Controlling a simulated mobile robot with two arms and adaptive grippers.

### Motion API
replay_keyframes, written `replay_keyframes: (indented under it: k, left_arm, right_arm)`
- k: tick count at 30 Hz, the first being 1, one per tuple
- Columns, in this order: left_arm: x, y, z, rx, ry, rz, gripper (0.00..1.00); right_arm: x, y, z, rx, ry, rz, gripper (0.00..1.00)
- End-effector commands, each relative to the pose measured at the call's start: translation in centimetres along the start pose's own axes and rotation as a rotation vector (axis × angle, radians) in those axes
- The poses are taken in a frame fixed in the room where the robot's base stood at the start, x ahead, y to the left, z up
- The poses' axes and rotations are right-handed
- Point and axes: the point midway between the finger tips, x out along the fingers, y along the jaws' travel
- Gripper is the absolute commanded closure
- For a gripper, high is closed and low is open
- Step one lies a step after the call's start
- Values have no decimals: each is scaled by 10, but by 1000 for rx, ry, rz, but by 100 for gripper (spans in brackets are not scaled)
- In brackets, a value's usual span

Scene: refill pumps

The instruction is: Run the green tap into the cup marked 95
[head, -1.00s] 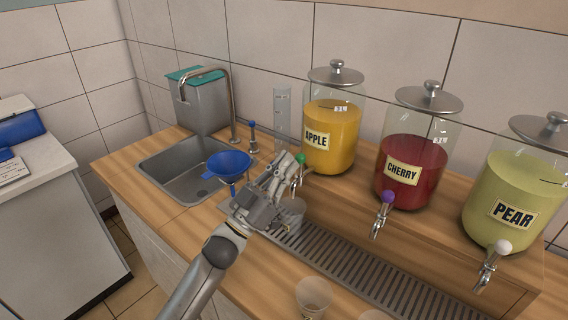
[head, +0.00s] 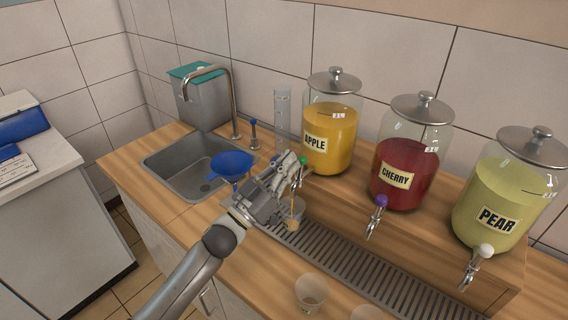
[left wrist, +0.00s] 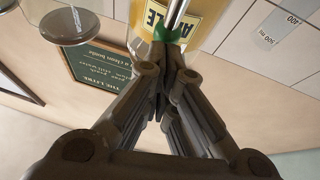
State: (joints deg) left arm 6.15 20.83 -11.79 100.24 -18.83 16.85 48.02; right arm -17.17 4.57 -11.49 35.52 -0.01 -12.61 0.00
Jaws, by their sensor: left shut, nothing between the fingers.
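The apple dispenser (head: 333,135) holds yellow juice and has the green tap (head: 304,160) at its front. My left gripper (head: 292,163) is shut and empty, its fingertips at the green tap; the left wrist view shows the closed fingers just below the green tap piece (left wrist: 168,34). A clear cup (head: 299,213) stands under this tap on the drip grate, partly hidden by my gripper. A yellowish streak shows at the cup, seemingly juice running in. No marking on it can be read. Another clear cup (head: 311,291) stands on the counter in front. My right gripper is not in view.
The cherry dispenser (head: 404,170) with a purple tap and the pear dispenser (head: 505,200) with a white tap stand to the right. The drip grate (head: 370,270) runs below them. A blue funnel (head: 231,164) and the sink (head: 185,172) lie left.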

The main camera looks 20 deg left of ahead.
Motion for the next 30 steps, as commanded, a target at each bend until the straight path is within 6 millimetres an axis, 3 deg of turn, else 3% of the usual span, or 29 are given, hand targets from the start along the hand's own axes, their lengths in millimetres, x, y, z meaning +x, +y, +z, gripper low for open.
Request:
replay_keyframes:
  k: [3, 15, 30]
  left_arm:
    - [5, 0, -3, 0, 1, 0, 100]
    - [18, -2, -1, 0, 3, 1, 100]
    - [19, -2, -1, 0, 2, 0, 100]
  right_arm:
    - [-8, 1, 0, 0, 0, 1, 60]
    - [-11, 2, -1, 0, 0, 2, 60]
    - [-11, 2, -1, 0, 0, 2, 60]
